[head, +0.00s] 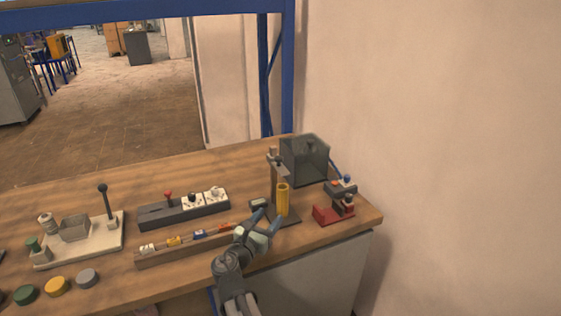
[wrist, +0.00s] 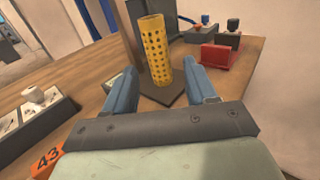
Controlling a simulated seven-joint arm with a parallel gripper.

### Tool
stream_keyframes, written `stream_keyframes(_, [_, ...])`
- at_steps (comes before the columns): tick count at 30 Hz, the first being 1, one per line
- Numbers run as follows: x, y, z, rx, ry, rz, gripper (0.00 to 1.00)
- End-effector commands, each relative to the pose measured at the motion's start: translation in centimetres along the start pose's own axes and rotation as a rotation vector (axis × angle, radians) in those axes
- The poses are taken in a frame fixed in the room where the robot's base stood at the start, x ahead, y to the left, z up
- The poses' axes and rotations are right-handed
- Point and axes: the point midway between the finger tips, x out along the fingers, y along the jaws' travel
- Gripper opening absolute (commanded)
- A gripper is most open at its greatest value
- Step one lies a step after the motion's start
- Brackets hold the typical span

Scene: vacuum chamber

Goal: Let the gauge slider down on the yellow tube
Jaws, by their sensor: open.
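The yellow tube (head: 283,200) stands upright on a dark base plate (head: 289,218) near the right end of the bench. In the wrist view the tube (wrist: 156,55) is perforated and stands ahead of my fingers. A dark post (head: 272,178) rises just behind and left of it. A grey part at the post's top (head: 277,158), above the tube, looks like the gauge slider, but its details are too small to tell. My gripper (head: 266,219) is open and empty, low in front of the tube. Its fingertips (wrist: 162,80) are apart, and the tube shows between them.
A dark grey box (head: 304,160) stands behind the tube. Red and dark fixtures (head: 333,212) stand to the right near the bench edge. A rail with small coloured parts (head: 185,244) lies left of my gripper. A wall is close on the right.

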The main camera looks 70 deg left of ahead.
Motion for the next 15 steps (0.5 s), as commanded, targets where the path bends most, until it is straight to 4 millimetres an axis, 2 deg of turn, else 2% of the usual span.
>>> stream_keyframes(2, [1.2,-1.4,0.3,0.003,-0.003,-0.023,0.48])
stream_keyframes(5, [3.5,-4.0,2.7,0.025,-0.022,-0.065,0.39])
stream_keyframes(9, [7.4,-7.7,8.1,0.073,-0.067,-0.131,0.39])
stream_keyframes(15, [13.4,-11.9,16.4,0.158,-0.125,-0.215,0.39])
